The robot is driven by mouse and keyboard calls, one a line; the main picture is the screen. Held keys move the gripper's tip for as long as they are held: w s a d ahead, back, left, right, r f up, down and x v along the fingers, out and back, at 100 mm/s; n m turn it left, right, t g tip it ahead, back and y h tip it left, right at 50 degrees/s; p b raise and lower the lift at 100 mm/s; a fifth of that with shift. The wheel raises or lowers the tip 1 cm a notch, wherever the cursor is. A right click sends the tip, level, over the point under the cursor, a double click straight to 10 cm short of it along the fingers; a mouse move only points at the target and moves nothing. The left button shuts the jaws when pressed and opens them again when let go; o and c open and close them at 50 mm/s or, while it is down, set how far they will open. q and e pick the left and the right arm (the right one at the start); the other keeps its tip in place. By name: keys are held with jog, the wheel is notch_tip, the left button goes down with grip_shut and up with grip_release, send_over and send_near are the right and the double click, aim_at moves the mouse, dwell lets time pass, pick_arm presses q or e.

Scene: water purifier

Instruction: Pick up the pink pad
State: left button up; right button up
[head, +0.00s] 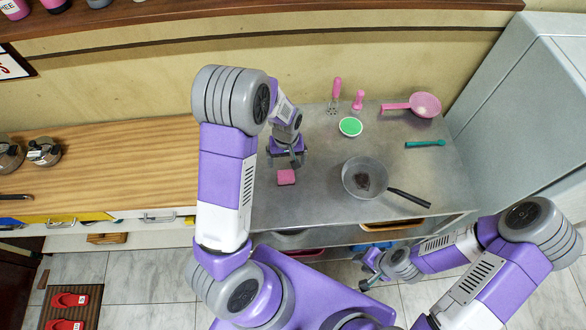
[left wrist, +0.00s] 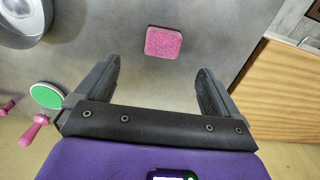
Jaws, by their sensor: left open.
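The pink pad (head: 286,177) lies flat on the grey metal counter, toward its front left part. It also shows in the left wrist view (left wrist: 163,42), pink and speckled with rounded corners. My left gripper (head: 286,160) is just behind the pad in the head view, pointing down. In the left wrist view its two dark fingers (left wrist: 157,70) are spread apart with nothing between them. The pad lies beyond the fingertips, roughly centred between them, with no contact visible. My right gripper (head: 367,270) is low in front of the counter, far from the pad; its finger opening is unclear.
A grey pan (head: 362,178) with a dark item inside stands right of the pad. A green-topped round item (head: 350,127), pink-handled utensils (head: 337,88), a pink strainer (head: 425,105) and a teal utensil (head: 425,144) are farther back. The wooden counter (head: 120,165) at left is mostly clear.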

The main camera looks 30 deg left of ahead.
aim_at(286, 175)
pick_arm(q)
jog(key=f+b, duration=0.1)
jog(key=s+f+b, duration=0.1)
jog(key=shift+f, duration=0.35)
jog(key=f+b, duration=0.1)
jog(key=w+f+b, duration=0.1)
jog(key=shift+f, duration=0.3)
jog(key=shift+s+f+b, duration=0.15)
jog(key=shift+f+b, duration=0.15)
jog(key=shift+f, duration=0.35)
jog(key=f, duration=0.4)
jog(key=a+f, duration=0.1)
jog(key=f, duration=0.1)
jog(key=shift+w, duration=0.2)
jog(key=shift+d, duration=0.1)
jog(key=shift+c, duration=0.2)
jog(key=c, duration=1)
notch_tip(286, 175, up, 10)
jog(key=shift+r+p, duration=0.1)
jog(key=shift+p, duration=0.2)
